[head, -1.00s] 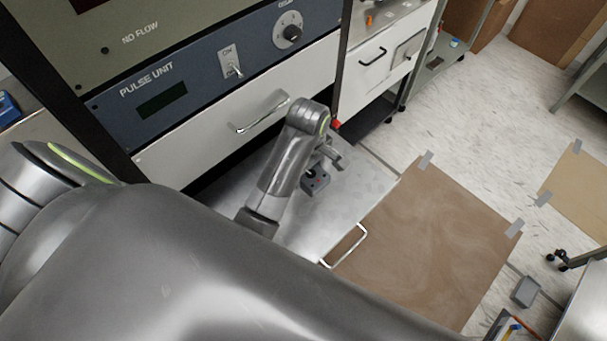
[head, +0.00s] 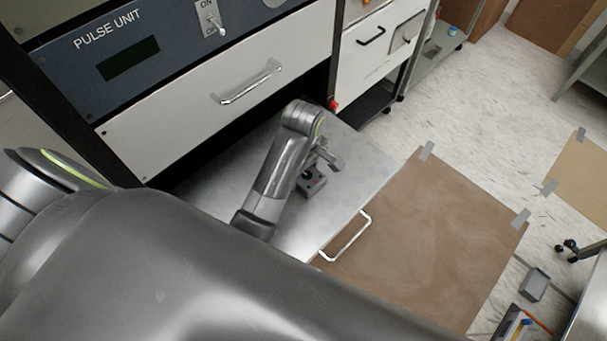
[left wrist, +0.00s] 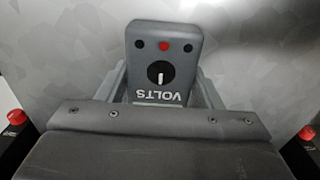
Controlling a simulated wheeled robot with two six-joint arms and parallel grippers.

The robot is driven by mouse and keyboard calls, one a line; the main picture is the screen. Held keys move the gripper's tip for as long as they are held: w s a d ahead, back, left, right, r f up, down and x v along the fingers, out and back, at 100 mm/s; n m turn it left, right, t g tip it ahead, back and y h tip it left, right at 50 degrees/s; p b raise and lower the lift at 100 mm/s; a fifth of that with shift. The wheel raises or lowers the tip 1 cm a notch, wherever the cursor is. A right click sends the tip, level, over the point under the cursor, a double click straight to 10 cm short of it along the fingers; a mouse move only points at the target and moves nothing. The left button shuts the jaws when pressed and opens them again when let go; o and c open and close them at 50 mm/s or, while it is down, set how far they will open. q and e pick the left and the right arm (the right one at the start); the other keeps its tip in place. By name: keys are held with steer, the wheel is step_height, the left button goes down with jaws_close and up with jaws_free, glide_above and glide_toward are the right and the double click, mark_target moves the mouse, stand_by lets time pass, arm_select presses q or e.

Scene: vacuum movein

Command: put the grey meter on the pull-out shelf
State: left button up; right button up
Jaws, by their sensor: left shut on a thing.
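The grey meter (head: 314,185) is a small box held low over the pull-out shelf (head: 365,165), a bare metal plate with a white handle. In the left wrist view the meter (left wrist: 181,67) shows a black dial, a red button between dark ones and the word VOLTS upside down. My left gripper (head: 322,166) is shut on the meter, with a finger on each side of it in the left wrist view (left wrist: 165,88). I cannot tell whether the meter touches the shelf. My right gripper is not in view.
A white drawer (head: 180,125) with a metal handle and the blue pulse unit (head: 60,68) stand above the shelf. A brown board (head: 440,235) taped to the floor lies beyond the shelf's handle. The shelf is bare around the meter.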

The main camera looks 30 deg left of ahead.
arm_select(q)
steer(key=o, duration=1.1)
steer(key=shift+o, duration=0.2)
steer(key=shift+r, duration=0.15)
step_height(320, 180, up, 12)
steer(key=p, duration=1.2)
